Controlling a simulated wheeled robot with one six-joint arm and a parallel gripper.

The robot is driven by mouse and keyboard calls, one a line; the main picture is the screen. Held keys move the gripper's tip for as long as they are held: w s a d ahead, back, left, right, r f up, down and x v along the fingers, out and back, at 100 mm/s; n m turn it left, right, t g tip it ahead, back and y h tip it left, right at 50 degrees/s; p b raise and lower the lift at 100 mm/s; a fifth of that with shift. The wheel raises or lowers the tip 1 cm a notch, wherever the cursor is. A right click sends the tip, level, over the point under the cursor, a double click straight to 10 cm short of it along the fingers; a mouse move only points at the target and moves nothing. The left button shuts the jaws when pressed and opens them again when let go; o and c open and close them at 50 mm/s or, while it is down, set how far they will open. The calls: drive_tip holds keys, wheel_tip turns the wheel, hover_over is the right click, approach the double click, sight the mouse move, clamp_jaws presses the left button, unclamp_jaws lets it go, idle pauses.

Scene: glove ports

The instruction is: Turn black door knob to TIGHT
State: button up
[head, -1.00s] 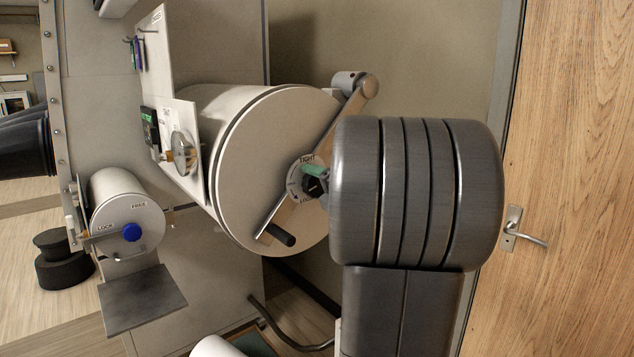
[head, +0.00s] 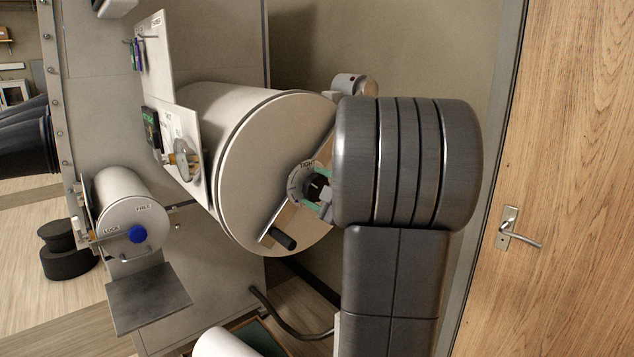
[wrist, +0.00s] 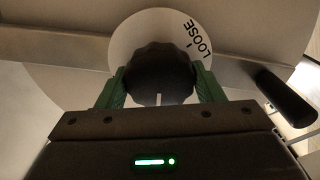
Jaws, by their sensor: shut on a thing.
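The black door knob (wrist: 160,72) sits at the centre of a white dial plate on the large round door (head: 262,160). In the wrist view my gripper (wrist: 160,88) has its two green fingers on either side of the knob, shut on it. The white pointer line on the knob faces the bottom of the picture, and the LOOSE mark (wrist: 198,36) is at the upper right of the dial. In the head view the TIGHT mark (head: 307,164) shows at the top of the dial. My arm hides part of the door's right side.
A bar with a black handle (head: 283,239) crosses the door. A smaller cylinder with a blue knob (head: 137,234) and a grey shelf (head: 149,298) are at left. A gauge panel (head: 183,158) stands beside the large door. A wooden door (head: 565,180) is at right.

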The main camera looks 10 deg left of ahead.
drive_tip(key=m+p, duration=0.3)
drive_tip(key=m, duration=0.2)
drive_tip(key=shift+r+m, duration=0.1)
drive_tip(key=shift+m, duration=0.2)
drive_tip(key=shift+m+p, duration=1.3)
drive_tip(key=shift+m, duration=0.9)
drive_tip(key=o, duration=1)
drive_tip(key=shift+d, duration=0.15)
drive_tip(key=b+v, duration=0.2)
drive_tip(key=v, duration=1.1)
drive_tip(key=shift+s+d, duration=0.2)
drive_tip(key=shift+a, duration=0.1)
